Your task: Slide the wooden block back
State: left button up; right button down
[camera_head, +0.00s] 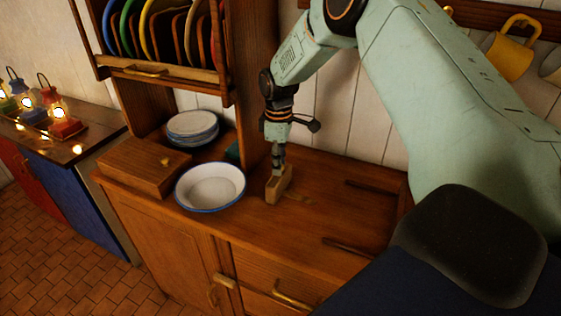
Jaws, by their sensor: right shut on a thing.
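The wooden block (273,190) is a small light-brown piece on the wooden counter (250,240), just right of a white bowl with a blue rim. My right gripper (280,172) points down from above and is shut on the block. The fingers hide part of the block's upper side. The block seems to rest on the counter. My left gripper is not in view.
The white bowl (210,187) stands close to the block's left. Stacked plates (193,127) and a wooden box (143,168) are further left. Two dark strips lie on the counter to the right. A plate rack (165,73) hangs above. Free counter lies in front.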

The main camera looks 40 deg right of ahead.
jog(key=shift+w+r, duration=0.3)
jog(key=c, duration=1.3)
grip_release()
jog(key=shift+o, duration=1.4)
jog(key=shift+f, duration=0.1)
jog(key=shift+s+a+f, duration=0.1)
notch_tip(320, 180, up, 12)
